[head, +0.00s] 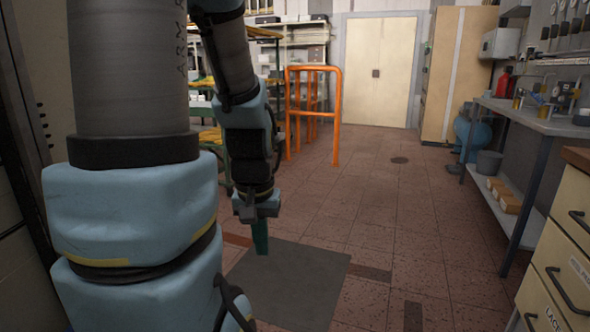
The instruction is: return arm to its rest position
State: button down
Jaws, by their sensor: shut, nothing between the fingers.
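My arm fills the left of the head view, with blue joint covers and grey links. My gripper (260,236) hangs at its lower end, pointing down over the floor near a dark grey mat (289,282). Its teal fingers are together with nothing visible between them. No shoe lasts can be made out in this view.
An orange rail frame (337,115) stands beyond the arm, beside green racks. A workbench (535,118) and a drawer cabinet (561,258) line the right side. The tiled floor (400,200) in the middle is clear back to the pale double doors (377,72).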

notch_tip(320, 180, up, 18)
jog(key=p, duration=1.6)
jog(key=shift+r, duration=0.25)
